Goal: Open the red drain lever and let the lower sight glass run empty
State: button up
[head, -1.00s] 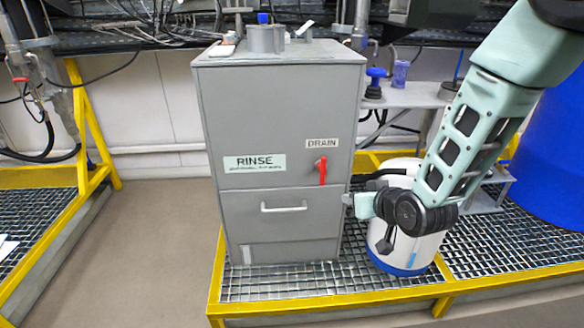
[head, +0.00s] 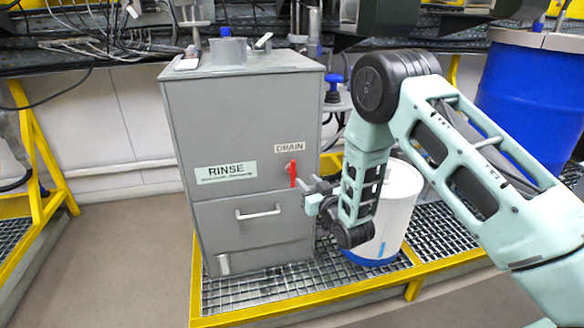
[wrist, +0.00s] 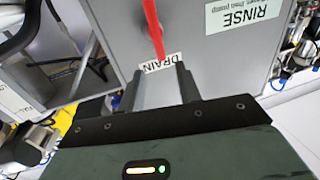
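The red drain lever (head: 293,173) hangs straight down on the front of the grey RINSE cabinet (head: 255,105), below the DRAIN label (head: 290,148). My gripper (head: 308,186) is just right of the lever, close to the cabinet front. In the wrist view, which is upside down, the lever (wrist: 153,28) lies just past the tips of my open gripper (wrist: 155,75), roughly in line with the gap. Nothing is between the fingers. A small pale upright strip (head: 223,264) shows at the cabinet's lower left; I cannot tell whether it is the sight glass or any level in it.
A white and blue drum (head: 398,210) stands right of the cabinet, behind my arm, on grating with a yellow edge (head: 290,312). A big blue barrel (head: 530,95) stands at the right. Floor at left is clear.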

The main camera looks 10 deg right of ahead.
aim_at(294, 168)
jog(key=w, duration=0.3)
jog(key=w+a, duration=0.1)
jog(key=w, duration=0.3)
jog(key=w+a, duration=0.1)
jog(key=w, duration=0.2)
jog(key=shift+w, duration=0.25)
grip_shut()
